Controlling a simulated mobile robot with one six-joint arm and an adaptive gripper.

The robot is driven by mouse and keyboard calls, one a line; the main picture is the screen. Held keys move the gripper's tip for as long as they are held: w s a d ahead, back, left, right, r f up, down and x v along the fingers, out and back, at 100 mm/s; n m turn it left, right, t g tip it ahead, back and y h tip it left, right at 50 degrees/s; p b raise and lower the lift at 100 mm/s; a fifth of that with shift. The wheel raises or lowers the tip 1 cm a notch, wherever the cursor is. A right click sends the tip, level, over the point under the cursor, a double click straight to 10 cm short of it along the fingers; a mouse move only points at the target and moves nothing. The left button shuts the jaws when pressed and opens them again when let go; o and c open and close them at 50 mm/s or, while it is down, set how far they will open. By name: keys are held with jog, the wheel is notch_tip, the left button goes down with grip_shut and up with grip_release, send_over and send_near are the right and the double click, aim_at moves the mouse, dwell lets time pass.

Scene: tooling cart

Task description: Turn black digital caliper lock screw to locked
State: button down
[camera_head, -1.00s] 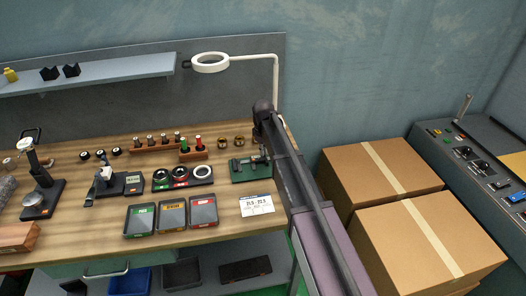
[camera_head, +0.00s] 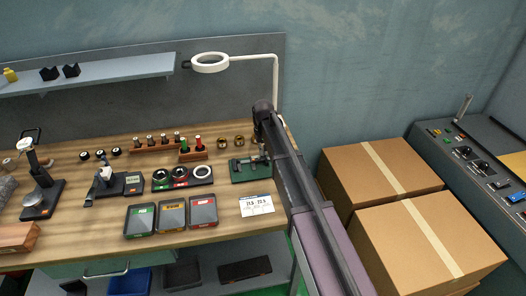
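A black device with a small pale display, which looks like the digital caliper (camera_head: 118,186), lies on the left part of the wooden bench. A light metal piece stands up at its left end. Its lock screw is too small to make out, so its setting cannot be told. My arm rises from the bottom right to a dark joint above the bench's right end, well to the right of the caliper. My gripper does not show; the arm may hide it.
A green fixture (camera_head: 248,170) sits close beside my arm. Gauge rings (camera_head: 202,172), three trays (camera_head: 172,216) and a dial gauge stand (camera_head: 41,195) surround the caliper. A ring lamp (camera_head: 210,63) and shelf (camera_head: 90,73) overhang the back. Cardboard boxes (camera_head: 425,247) stand right.

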dwell(0.3)
jog(key=c, duration=0.9)
grip_release()
jog(key=shift+o, duration=0.2)
jog(key=shift+n, duration=0.3)
